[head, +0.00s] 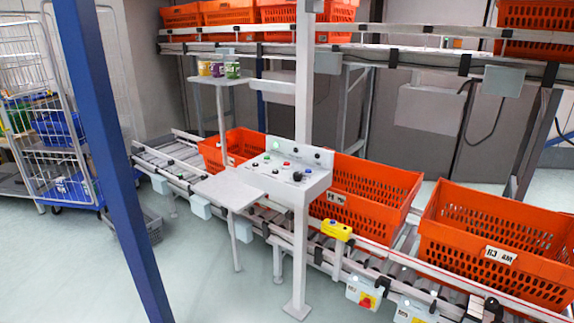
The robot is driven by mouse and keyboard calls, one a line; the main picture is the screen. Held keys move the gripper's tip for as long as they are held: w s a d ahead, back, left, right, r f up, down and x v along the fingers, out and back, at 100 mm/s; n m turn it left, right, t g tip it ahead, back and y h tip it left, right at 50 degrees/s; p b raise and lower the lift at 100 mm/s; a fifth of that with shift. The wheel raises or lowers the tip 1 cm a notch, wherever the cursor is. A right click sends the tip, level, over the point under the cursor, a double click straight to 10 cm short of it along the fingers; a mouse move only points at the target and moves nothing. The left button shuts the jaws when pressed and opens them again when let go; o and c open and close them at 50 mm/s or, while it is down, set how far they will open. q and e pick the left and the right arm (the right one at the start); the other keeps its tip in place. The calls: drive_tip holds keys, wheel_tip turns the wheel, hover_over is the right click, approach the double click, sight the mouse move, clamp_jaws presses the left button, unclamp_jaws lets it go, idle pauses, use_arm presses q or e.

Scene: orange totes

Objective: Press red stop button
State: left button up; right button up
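A grey control panel (318,184) is fixed to an upright post beside the conveyor, near the middle of the head view. A small red button (287,163) sits on its sloped top among green, black and other small controls. A red and yellow switch (366,301) is on a grey box low on the conveyor's near side. The labels are too small to tell which is the stop button. Neither of my grippers shows in this view.
Orange totes (495,240) stand on the roller conveyor, with more on the upper rack (230,12). A small grey table (228,190) adjoins the panel. A blue post (108,140) crosses the left foreground. Wire trolleys (60,160) stand at the left. The front-left floor is clear.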

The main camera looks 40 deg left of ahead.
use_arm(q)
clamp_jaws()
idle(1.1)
